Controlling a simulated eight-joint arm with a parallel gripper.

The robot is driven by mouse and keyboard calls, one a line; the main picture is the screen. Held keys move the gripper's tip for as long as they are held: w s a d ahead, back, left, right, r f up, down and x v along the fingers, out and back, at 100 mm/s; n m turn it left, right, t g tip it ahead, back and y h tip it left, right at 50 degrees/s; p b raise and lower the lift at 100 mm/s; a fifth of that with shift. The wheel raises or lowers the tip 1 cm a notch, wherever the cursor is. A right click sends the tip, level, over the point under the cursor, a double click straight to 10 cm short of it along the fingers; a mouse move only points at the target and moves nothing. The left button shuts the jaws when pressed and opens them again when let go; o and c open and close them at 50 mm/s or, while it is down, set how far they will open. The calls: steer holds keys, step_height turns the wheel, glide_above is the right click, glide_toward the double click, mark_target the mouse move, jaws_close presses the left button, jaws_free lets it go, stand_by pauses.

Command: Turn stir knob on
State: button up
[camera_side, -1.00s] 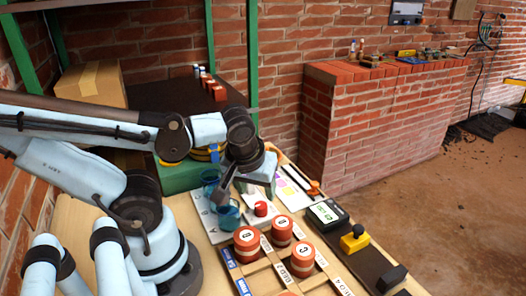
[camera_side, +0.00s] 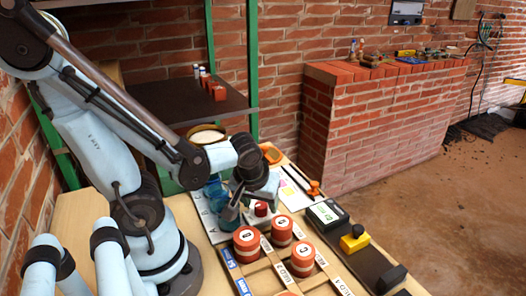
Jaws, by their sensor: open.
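A small red knob (camera_side: 261,208) sits on a pale panel near the middle of the wooden table; it looks like the stir knob, though its label and setting are too small to read. My gripper (camera_side: 241,212) points down just left of the knob, very close to it. Its jaws are open with nothing seen between them. I cannot tell whether a finger touches the knob. The gripper hides part of the panel.
Blue-tinted glass vessels (camera_side: 215,193) stand left of my gripper. Red-and-white labelled canisters (camera_side: 246,240) stand in front in a wooden rack. To the right are a device with a display (camera_side: 327,213) and a yellow block with a black knob (camera_side: 354,239).

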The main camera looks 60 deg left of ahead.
steer(key=shift+w+a+f, duration=0.1)
steer(key=shift+f, duration=0.2)
steer(key=shift+c, duration=0.3)
steer(key=c, duration=1)
